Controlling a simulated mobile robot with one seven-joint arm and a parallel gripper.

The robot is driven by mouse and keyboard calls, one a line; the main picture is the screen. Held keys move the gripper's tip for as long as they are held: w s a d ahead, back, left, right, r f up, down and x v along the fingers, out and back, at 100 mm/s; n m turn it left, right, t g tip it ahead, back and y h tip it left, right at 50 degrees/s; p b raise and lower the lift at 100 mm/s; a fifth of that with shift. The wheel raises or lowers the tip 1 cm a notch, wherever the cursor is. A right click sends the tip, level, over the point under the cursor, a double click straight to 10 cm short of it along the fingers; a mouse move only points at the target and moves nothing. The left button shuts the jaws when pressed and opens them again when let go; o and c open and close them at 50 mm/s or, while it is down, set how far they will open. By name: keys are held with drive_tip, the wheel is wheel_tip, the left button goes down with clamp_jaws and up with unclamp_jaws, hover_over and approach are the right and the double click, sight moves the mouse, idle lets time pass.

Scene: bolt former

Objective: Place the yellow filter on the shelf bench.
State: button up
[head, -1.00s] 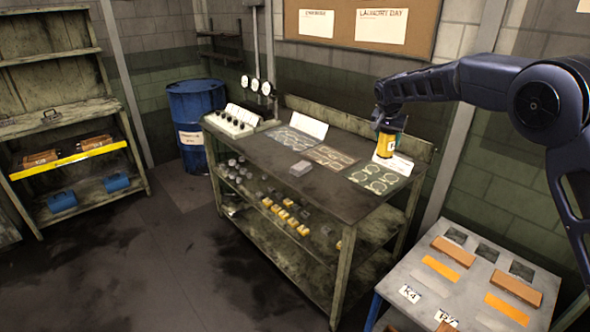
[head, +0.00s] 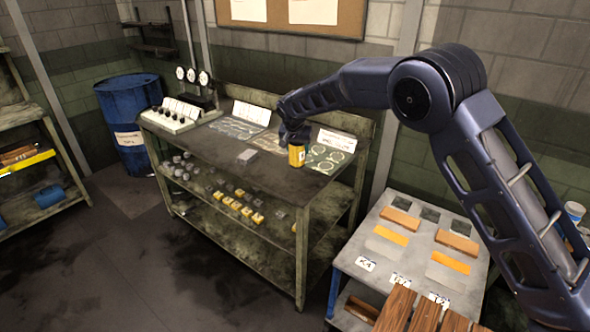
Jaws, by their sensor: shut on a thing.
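The yellow filter (head: 297,156) is a small yellow canister with a dark top and a pale label, upright in the head view. My gripper (head: 294,137) is shut on it from above; the fingers are small and partly hidden. The filter appears over the right part of the dark top of a worn green bench with shelves (head: 250,180). I cannot tell whether its base touches that top.
A grey table (head: 400,255) stands front right, a blue barrel (head: 130,120) back left, another shelf unit (head: 30,115) far left.

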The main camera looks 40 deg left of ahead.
sight(296, 154)
wheel_tip(296, 154, down, 10)
drive_tip(key=shift+r, duration=0.1)
idle(0.4)
drive_tip(key=o, duration=1)
drive_tip(key=shift+f, duration=0.2)
drive_tip(key=shift+r, duration=0.15)
drive_tip(key=v, duration=1.2)
